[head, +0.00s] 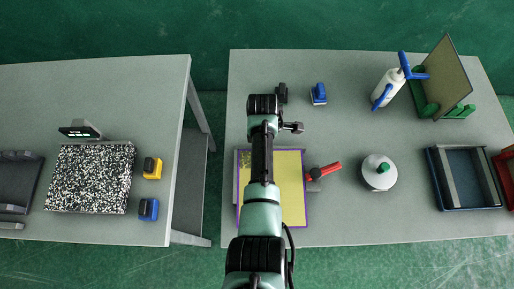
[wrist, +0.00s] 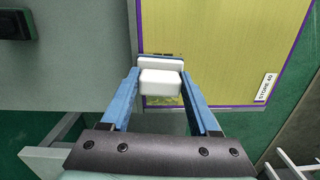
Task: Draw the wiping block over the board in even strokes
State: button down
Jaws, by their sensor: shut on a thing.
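The board (head: 290,190) is yellow with a purple edge line and lies on the right table under my arm. A dark speckled patch (head: 246,159) shows at its upper left corner in the head view. In the wrist view the board (wrist: 215,50) fills the upper right, with a small printed label near its right edge. My gripper (wrist: 160,76) is shut on the white wiping block (wrist: 160,83), over the board's edge near the speckled patch. I cannot tell whether the block touches the board. My arm hides the gripper and block in the head view.
A red-handled tool (head: 325,171) lies close right of the board. A gap separates the left table (head: 100,90).

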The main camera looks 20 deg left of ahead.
jog(key=shift+w+d+b, duration=0.1)
jog(key=shift+w+d, duration=0.25)
jog(key=shift+d, duration=0.85)
jog(key=shift+w+d+b, duration=0.15)
jog(key=shift+w+d, duration=0.25)
jog(key=shift+d, duration=0.85)
jog(key=shift+w+d+b, duration=0.1)
jog(key=shift+w+d, duration=0.25)
jog(key=shift+d, duration=0.85)
jog(key=shift+w+d+f+b, duration=0.1)
jog(key=shift+w+d+b, duration=0.2)
jog(key=shift+d, duration=0.5)
jog(key=shift+w+d+f+b, duration=0.15)
jog(key=shift+d+b, duration=0.1)
jog(key=shift+d, duration=0.55)
jog(key=shift+r, duration=0.15)
notch_tip(320, 180, up, 6)
jog(key=p, duration=0.5)
jog(key=shift+p, duration=0.35)
jog(key=shift+w, duration=0.1)
notch_tip(320, 180, up, 3)
jog(key=p, duration=0.3)
